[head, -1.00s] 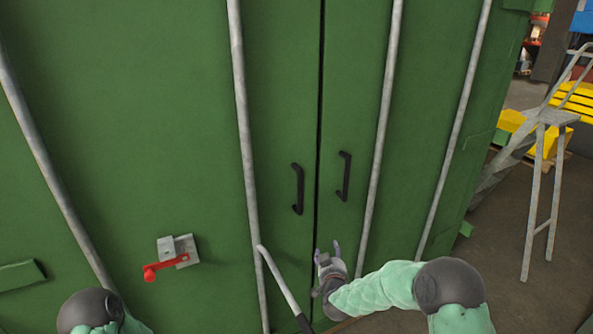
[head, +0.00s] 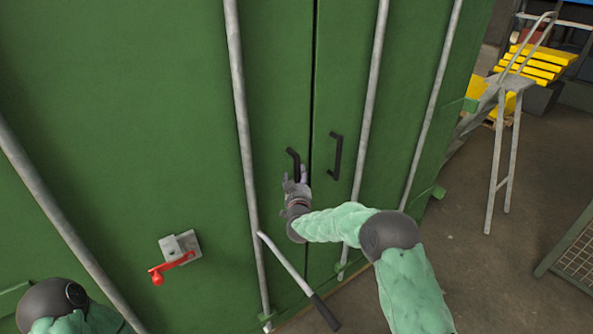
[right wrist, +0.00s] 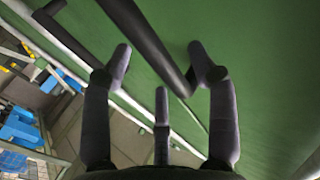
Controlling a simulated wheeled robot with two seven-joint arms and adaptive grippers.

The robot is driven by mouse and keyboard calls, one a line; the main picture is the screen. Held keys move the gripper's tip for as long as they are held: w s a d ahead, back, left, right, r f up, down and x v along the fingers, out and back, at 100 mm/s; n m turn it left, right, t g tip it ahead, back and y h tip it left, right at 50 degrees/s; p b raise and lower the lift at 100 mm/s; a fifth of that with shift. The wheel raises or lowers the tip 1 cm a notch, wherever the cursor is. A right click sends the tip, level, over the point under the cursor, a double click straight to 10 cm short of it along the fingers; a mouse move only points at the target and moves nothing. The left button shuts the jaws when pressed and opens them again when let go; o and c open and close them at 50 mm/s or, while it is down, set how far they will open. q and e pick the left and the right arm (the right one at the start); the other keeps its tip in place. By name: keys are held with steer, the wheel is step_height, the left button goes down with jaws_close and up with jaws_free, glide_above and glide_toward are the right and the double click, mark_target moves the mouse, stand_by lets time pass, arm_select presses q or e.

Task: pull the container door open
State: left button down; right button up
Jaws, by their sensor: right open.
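The green container doors (head: 275,90) fill most of the head view and look closed, with a thin dark seam between them. Each door has a black handle beside the seam, a left one (head: 293,160) and a right one (head: 335,156). My right gripper (head: 296,177) is open at the lower part of the left handle. In the right wrist view that handle (right wrist: 160,50) runs down between the spread fingers (right wrist: 162,70); I cannot tell if they touch it. Of my left arm only a part shows at the lower left, and its gripper is out of view.
Grey vertical bars (head: 240,120) run along the doors. A red latch lever (head: 170,266) and a grey lever with a black grip (head: 298,278) stick out low. A metal step ladder (head: 505,130) stands right, with open floor (head: 460,270) before it.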

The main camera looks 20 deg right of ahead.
mark_target(299, 173)
steer(key=shift+d+x, duration=0.2)
steer(key=shift+x, duration=1.55)
steer(key=shift+s, duration=0.15)
steer(key=shift+d, duration=0.1)
jaws_close()
